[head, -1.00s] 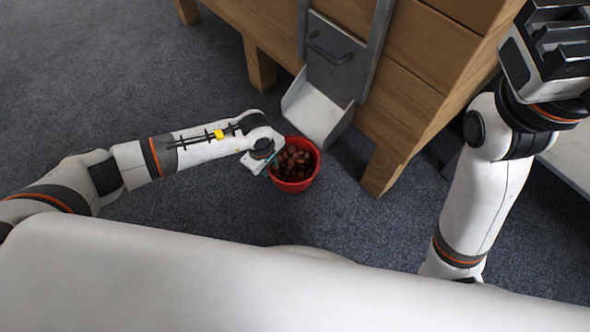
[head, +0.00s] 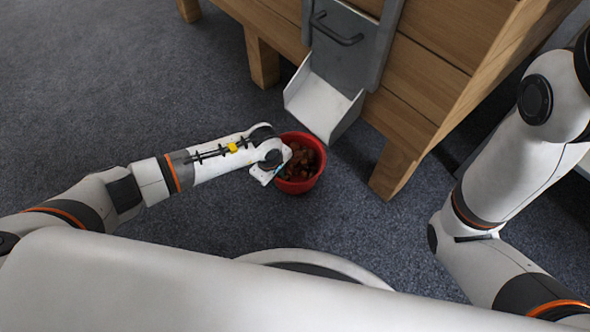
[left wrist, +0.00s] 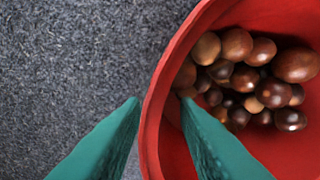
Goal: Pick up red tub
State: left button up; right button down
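The red tub (head: 299,187) stands on the carpet below the chute, holding brown chestnuts (head: 305,158). My left gripper (head: 271,173) is at the tub's left rim in the head view. In the left wrist view, the red tub (left wrist: 158,85) fills the right side, with chestnuts (left wrist: 245,75) inside. The green fingers of my left gripper (left wrist: 160,102) are apart. One finger is outside the wall and the other is over the inside, with the rim between them. A gap shows between the outer finger and the rim. My right gripper is out of the head view.
A wooden cabinet (head: 420,80) on legs stands behind the tub. Its grey metal chute (head: 320,104) opens just above and behind the tub. A cabinet leg (head: 393,172) is to the tub's right. The carpet (head: 130,80) to the left is clear.

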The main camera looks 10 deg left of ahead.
pick_arm(q)
jog(key=shift+r, duration=0.1)
jog(key=shift+c, duration=0.3)
grip_shut()
dwell(0.9)
